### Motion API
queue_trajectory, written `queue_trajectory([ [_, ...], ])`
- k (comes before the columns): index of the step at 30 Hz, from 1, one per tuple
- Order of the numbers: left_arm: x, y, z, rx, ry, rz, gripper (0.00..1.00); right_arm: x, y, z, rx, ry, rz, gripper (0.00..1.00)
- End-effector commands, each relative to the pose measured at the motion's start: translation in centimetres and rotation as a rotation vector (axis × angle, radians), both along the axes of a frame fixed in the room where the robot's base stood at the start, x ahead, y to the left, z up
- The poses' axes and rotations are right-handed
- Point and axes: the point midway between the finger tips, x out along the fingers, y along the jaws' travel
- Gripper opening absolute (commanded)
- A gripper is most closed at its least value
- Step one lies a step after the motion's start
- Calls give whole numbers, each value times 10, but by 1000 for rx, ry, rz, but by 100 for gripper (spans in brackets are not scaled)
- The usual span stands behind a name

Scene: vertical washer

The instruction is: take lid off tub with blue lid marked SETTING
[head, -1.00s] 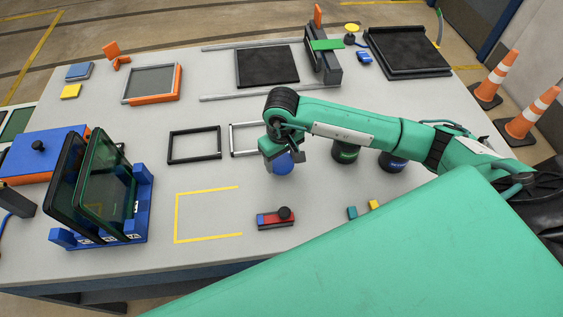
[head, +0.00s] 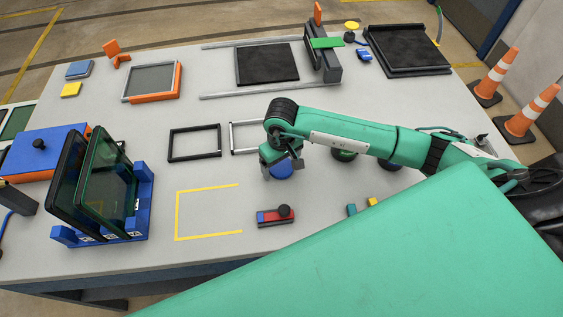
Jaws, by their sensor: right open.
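A round blue lid (head: 282,171) shows just below my right gripper (head: 283,166), near the middle of the table. The gripper and wrist cover its upper part, and it looks low over or on the tabletop; I cannot tell whether the fingers touch it. My right gripper is open. To the right, a dark tub with a blue marking (head: 390,165) is mostly hidden behind my right forearm; its marking is unreadable here. Another dark tub with a green marking (head: 344,156) stands left of it, also partly hidden. My left gripper is out of view.
Two empty frames (head: 194,143) lie left of the gripper. A yellow taped outline (head: 178,215) and a red-blue block with a black knob (head: 272,217) lie nearer. A blue rack with dark glass panels (head: 139,205) stands at left.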

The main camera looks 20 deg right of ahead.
Motion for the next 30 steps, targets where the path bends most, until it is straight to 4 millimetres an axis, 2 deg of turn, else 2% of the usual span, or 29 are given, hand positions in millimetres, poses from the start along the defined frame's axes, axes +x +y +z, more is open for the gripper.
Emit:
queue_trajectory([
  [4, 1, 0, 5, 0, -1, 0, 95, 0, 0, 5, 1, 0, 0, 85],
  [8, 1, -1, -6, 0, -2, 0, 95, 2, -1, 20, 0, -5, 1, 85],
  [15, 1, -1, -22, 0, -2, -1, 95, 2, 0, 68, 0, -6, 1, 85],
  [21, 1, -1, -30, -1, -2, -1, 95, 1, 0, 101, 1, -4, 1, 85],
  [24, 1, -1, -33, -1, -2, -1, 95, 1, 0, 112, 1, -3, 0, 85],
  [30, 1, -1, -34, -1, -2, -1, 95, 0, 0, 122, 0, 0, 0, 85],
])
